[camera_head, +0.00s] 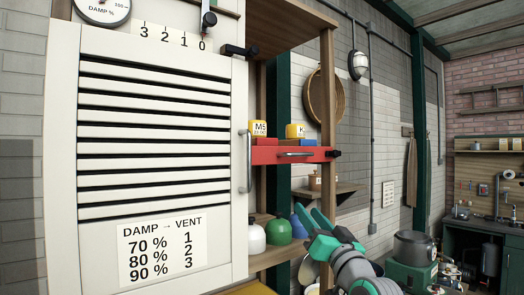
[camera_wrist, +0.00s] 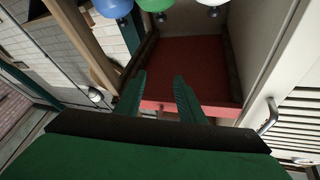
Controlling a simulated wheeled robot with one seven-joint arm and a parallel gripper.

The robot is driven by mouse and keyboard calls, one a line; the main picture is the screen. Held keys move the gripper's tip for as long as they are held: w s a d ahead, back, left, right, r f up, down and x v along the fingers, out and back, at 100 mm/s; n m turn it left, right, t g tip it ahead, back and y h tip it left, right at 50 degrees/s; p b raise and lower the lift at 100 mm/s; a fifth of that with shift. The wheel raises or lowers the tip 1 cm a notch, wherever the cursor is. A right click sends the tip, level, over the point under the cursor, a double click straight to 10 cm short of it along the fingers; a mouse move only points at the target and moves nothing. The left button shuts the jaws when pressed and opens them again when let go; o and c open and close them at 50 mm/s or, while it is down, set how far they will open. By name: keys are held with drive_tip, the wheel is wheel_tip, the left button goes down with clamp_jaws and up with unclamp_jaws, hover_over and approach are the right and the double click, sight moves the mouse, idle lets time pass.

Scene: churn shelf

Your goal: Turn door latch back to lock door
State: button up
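The white louvred door (camera_head: 236,180) fills the left of the head view, with a grey vertical handle (camera_head: 247,160) at its right edge. A small black latch (camera_head: 238,50) lies about horizontal at the door's upper right corner. My gripper (camera_head: 319,218) is low and right of the door, in front of the shelf, well apart from the latch. In the wrist view my gripper (camera_wrist: 158,90) has its two green fingers apart with nothing held between them. The door (camera_wrist: 305,110) and its handle (camera_wrist: 269,115) show at the right there; I cannot make out the latch.
Bottles, including a green one (camera_head: 279,231), stand below. A wooden post (camera_head: 328,80) edges the shelf.

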drive_tip(key=s+a+r+n+y, duration=0.1)
drive_tip(key=s+r+n+y, duration=0.15)
drive_tip(key=r, duration=0.65)
drive_tip(key=s+a+r+n+y, duration=0.1)
drive_tip(key=s+r, duration=0.3)
drive_tip(key=r, duration=0.6)
drive_tip(key=n+g+y, duration=0.3)
drive_tip(key=n, duration=0.2)
approach(256, 49)
drive_tip(key=shift+m, duration=0.25)
drive_tip(key=x, duration=0.7)
drive_tip(key=shift+w+a+r, duration=0.15)
drive_tip(key=shift+w+a, duration=0.05)
drive_tip(key=shift+w, duration=0.15)
clamp_jaws()
